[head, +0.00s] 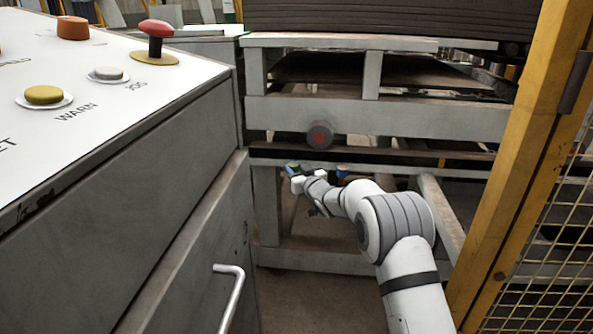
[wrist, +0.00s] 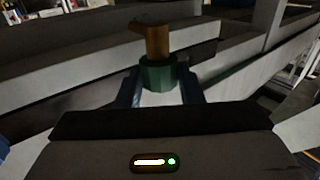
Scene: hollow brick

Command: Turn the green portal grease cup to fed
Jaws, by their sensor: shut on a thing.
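The green portal grease cup (wrist: 158,73) is a faceted green collar with a brown-orange stem above it, upright in the middle of the wrist view. My gripper (wrist: 160,92) is shut on it, with one dark blue finger on its left side and one on its right. The cup's markings are too small and dark to read.
A white-topped control desk (head: 110,80) with coloured buttons and a red mushroom knob (head: 155,32) fills the left. A yellow post with mesh (head: 515,165) stands at the right. A grey beam (head: 380,117) and a dark round end with a red mark (head: 320,135) lie above my gripper.

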